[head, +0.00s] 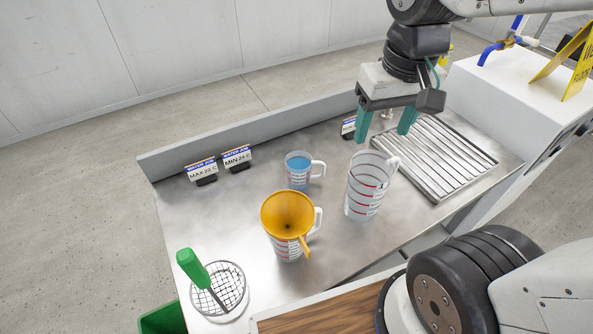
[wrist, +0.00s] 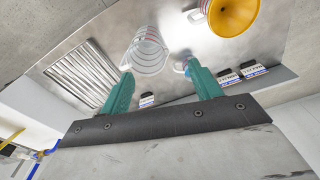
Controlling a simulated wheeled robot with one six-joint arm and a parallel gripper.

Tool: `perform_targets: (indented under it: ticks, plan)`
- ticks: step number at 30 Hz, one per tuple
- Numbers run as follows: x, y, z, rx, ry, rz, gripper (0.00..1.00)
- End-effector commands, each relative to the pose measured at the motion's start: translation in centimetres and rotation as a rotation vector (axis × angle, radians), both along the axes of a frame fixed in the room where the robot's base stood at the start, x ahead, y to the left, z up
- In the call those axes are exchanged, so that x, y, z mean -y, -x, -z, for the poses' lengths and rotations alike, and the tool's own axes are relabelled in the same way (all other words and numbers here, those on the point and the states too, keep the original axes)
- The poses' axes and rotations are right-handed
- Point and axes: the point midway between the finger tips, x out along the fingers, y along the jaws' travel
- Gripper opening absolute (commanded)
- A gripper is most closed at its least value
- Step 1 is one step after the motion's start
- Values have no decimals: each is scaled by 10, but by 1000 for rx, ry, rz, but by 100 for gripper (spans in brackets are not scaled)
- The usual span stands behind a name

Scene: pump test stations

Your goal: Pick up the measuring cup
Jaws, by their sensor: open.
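A large clear measuring cup (head: 366,192) with red markings stands upright on the metal counter, looking empty, its handle toward the right. It also shows in the wrist view (wrist: 149,54). A smaller cup (head: 298,171) holding blue liquid stands to its left; in the wrist view it is partly hidden by a finger. A third marked cup (head: 288,250) stands in front with an orange funnel (head: 287,212) in its top. My gripper (head: 384,134) is open and empty, with green fingers pointing down, above and behind the large cup. The fingers also show in the wrist view (wrist: 160,75).
A ribbed drain rack (head: 437,160) lies right of the large cup. Small label cards (head: 202,172) stand along the counter's raised back edge (head: 260,130). A green-handled wire strainer (head: 219,288) is at front left. A white unit (head: 510,95) with a blue-handled tap borders the right.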

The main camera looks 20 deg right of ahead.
Motion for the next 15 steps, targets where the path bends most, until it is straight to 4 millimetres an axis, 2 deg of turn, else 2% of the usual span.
perform_targets:
  ticks: [1,6,11,15]
  plan:
    - [-2,-16,9,-16,-1,5,63]
    - [-9,-67,43,-37,-4,27,63]
    - [-15,-110,85,-58,-4,51,63]
    - [-21,-142,127,-73,-5,70,63]
